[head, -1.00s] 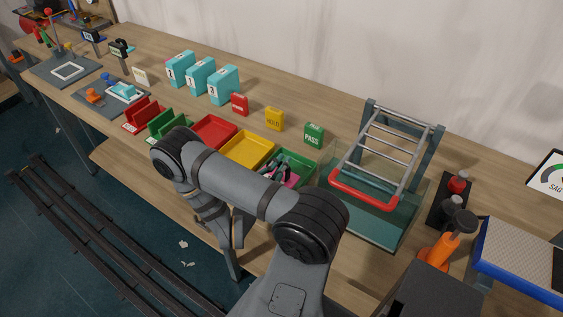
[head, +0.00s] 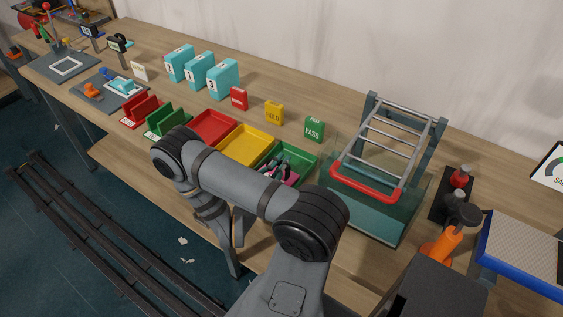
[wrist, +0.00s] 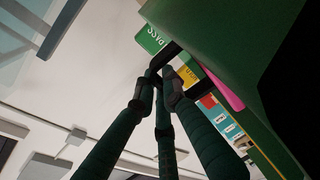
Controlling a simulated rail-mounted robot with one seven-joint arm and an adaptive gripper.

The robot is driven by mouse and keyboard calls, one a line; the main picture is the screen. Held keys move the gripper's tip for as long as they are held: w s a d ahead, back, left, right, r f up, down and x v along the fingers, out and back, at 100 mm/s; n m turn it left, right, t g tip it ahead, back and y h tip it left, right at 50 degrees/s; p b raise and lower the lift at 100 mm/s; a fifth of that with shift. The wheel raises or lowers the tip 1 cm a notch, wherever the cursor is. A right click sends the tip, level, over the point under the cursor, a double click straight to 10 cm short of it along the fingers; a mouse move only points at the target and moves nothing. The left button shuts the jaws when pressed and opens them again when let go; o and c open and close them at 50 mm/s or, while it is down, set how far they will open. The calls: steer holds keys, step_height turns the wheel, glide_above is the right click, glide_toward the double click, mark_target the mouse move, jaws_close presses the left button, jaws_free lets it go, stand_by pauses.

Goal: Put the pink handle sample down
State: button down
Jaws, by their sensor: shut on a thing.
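The pink handle sample (head: 291,178) shows in the head view as a small pink patch with dark parts beside it, in the green tray (head: 308,158). Much of it is hidden behind my arm. In the wrist view a pink strip (wrist: 222,89) lies against a large green surface at upper right. My gripper (wrist: 157,90) enters from the bottom of the wrist view with dark ribbed parts, its tips close together and shut on the sample. A black bar lies just beyond the tips. I cannot tell clearly whether the sample touches the tray floor.
A yellow tray (head: 247,146) and a red tray (head: 212,127) stand left of the green one. Red, yellow and green PASS (head: 314,129) signs stand behind. A clear tank with a metal ladder frame (head: 390,150) stands close on the right.

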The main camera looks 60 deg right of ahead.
steer(key=c, duration=1.8)
jaws_free()
steer(key=shift+o, duration=0.2)
steer(key=shift+f, duration=0.1)
steer(key=shift+a, duration=0.1)
steer(key=v, duration=1)
steer(key=shift+a, duration=0.25)
steer(key=shift+s+a+r, duration=0.2)
steer(key=shift+s+a, duration=0.05)
steer(key=shift+a, duration=0.4)
